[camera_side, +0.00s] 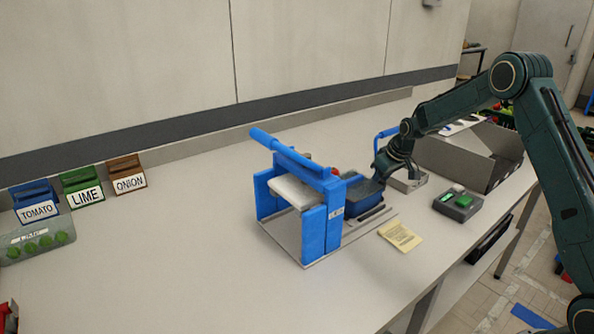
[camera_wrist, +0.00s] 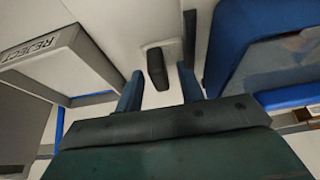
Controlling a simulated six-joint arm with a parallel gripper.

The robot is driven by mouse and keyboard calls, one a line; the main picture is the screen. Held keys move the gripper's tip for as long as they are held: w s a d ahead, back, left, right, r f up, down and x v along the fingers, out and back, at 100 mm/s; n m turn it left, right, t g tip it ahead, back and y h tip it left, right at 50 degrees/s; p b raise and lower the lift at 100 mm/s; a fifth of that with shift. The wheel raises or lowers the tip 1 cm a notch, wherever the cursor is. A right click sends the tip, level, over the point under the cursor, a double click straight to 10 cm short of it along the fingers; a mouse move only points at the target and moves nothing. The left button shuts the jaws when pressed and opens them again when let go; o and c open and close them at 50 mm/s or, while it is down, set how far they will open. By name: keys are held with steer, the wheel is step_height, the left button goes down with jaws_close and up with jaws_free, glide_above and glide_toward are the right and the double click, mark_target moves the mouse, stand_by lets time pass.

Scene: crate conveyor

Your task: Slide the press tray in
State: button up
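The press (camera_side: 326,222) is a blue frame with a pale block under its top and a long blue bar (camera_side: 290,152) above. The press tray (camera_side: 371,189), a dark blue box with grey contents, sits at the right side of the press, outside most of the frame. It also shows at the right of the wrist view (camera_wrist: 230,50). My gripper (camera_side: 379,180) is low beside the tray's right end; its fingers are hard to make out there. In the wrist view my gripper (camera_wrist: 160,70) is open, with a dark upright knob (camera_wrist: 156,68) showing between the fingertips. I cannot tell whether they touch it.
A white box marked REJECT (camera_wrist: 62,58) is left of my fingers in the wrist view. A grey open bin (camera_side: 455,160) stands behind my gripper. A control box with a green button (camera_side: 458,203) and a yellow note (camera_side: 400,236) lie in front.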

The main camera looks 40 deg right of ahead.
mark_target(352, 188)
steer(key=shift+f, duration=0.1)
steer(key=shift+c, duration=0.5)
jaws_close()
steer(key=shift+a, duration=0.1)
steer(key=a, duration=1.3)
steer(key=shift+o, duration=0.5)
jaws_free()
